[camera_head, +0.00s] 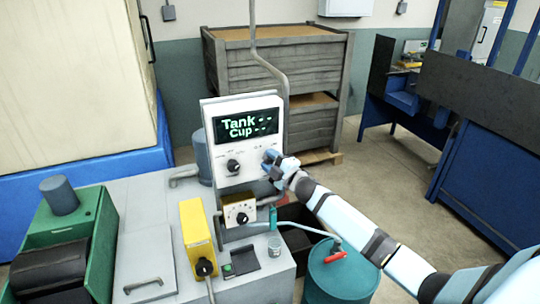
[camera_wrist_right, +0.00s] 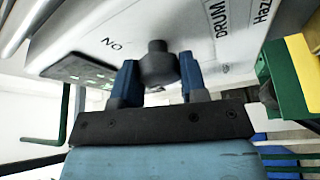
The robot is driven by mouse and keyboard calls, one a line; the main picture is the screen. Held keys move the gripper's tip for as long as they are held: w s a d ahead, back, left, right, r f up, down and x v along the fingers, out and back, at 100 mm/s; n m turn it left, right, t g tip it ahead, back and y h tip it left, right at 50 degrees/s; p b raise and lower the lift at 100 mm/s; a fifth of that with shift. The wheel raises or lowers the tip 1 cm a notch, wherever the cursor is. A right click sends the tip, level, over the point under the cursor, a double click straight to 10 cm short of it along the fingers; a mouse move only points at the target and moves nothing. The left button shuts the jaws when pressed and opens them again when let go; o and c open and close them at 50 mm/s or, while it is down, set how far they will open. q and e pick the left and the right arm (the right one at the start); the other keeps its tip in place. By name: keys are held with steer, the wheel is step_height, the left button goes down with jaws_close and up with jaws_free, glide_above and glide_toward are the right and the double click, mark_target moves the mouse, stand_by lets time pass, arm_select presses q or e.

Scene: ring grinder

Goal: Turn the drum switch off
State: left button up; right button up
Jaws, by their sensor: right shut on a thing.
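The white control panel (camera_head: 242,140) stands upright on the grey machine, with a dark display reading "Tank" and "Cup". A dark round knob (camera_wrist_right: 158,65) shows in the right wrist view, near lettering reading "DRUM"; I take it as the drum switch. My right gripper (camera_wrist_right: 158,80) is shut on this knob, one blue finger on each side. The knob's pointing direction is not clear. My left gripper is not in view.
A second black knob (camera_head: 233,166) is on the panel, left of my gripper. Below are a yellow box with a dial (camera_head: 239,211), a yellow upright box (camera_head: 197,238) and a teal drum (camera_head: 342,275). A grey pipe (camera_head: 268,60) rises behind the panel.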

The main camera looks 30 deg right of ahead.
steer(key=shift+d+r+n+p, duration=0.1)
steer(key=shift+r+n+p, duration=0.15)
steer(key=shift+n, duration=0.25)
steer(key=shift+f, duration=0.1)
steer(key=shift+n+g, duration=0.3)
steer(key=o, duration=0.7)
steer(key=shift+o, duration=1.1)
steer(key=shift+w+f, duration=0.1)
steer(key=shift+f, duration=0.05)
steer(key=s+d+f+b, duration=0.1)
steer(key=s+d+b, duration=0.1)
steer(key=s, duration=1.1)
steer(key=shift+s, duration=0.35)
